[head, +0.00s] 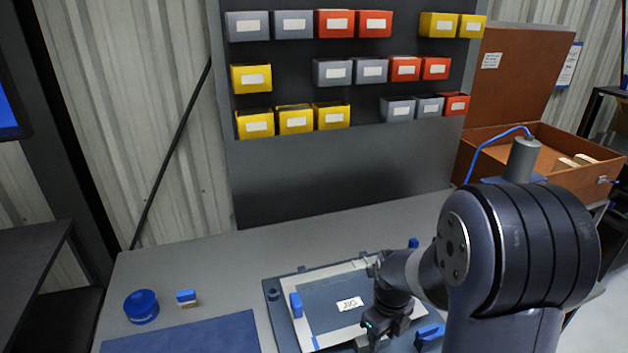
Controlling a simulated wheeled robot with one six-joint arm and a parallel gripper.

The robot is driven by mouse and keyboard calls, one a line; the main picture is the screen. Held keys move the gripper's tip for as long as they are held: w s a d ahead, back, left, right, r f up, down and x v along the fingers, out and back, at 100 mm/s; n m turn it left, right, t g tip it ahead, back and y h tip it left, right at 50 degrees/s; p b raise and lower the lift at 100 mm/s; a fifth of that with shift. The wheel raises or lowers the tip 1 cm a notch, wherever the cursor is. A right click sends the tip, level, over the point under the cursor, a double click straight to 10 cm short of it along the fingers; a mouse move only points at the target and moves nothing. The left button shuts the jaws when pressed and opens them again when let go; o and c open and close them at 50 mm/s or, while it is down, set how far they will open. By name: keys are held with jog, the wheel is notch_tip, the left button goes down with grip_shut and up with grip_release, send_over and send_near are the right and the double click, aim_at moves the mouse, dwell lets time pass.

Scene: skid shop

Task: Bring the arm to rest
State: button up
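My arm reaches from the right side of the head view out over the grey bench (300,238). My gripper (376,335) hangs low at its end, over the right part of a blue-grey jig (335,296) with a white label. The fingers are dark and small and partly run to the lower picture edge. I cannot tell whether they are open or shut, or whether they touch the jig. My arm hides the jig's right side.
A blue round tin (141,307) and a small blue-topped block (187,298) stand at the left, behind a blue mat (190,337). A bin rack (340,165) rises behind the bench. An open brown case (560,180) stands at the back right, near my arm.

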jog(key=n, duration=0.8)
jog(key=shift+d, duration=0.1)
dwell(0.6)
